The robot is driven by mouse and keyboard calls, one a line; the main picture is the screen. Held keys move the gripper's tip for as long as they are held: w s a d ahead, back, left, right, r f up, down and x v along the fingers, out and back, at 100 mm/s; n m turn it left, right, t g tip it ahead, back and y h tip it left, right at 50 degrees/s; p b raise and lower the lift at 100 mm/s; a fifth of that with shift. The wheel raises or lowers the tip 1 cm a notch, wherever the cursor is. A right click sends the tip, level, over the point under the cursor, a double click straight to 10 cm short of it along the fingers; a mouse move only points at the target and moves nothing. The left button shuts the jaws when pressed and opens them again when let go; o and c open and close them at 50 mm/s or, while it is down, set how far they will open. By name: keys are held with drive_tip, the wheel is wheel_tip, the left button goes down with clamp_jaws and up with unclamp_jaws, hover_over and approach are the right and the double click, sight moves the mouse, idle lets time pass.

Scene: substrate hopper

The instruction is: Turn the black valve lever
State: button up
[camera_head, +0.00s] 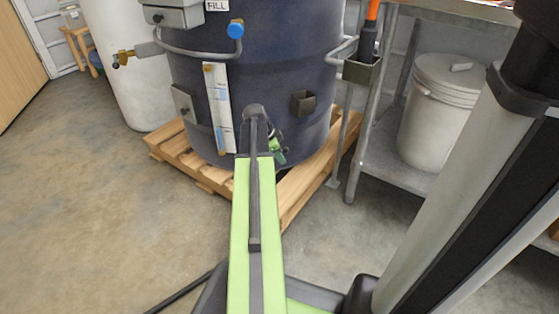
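The dark blue hopper drum (290,60) stands on a wooden pallet ahead of me. My lime-green arm reaches forward to the lower front of the drum. At its far end, dark and green parts that seem to be my gripper (277,148) show beside the drum wall, small and partly hidden behind the arm. I cannot tell whether the fingers are open or shut, or whether they touch anything. I cannot make out the black valve lever clearly; the arm's end covers part of the drum's lower front.
The pallet (207,176) juts out below. A metal table and white bucket (436,115) stand right, a white tank (115,60) left. Floor at left is clear.

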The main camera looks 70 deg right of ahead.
clamp_jaws()
idle(1.4)
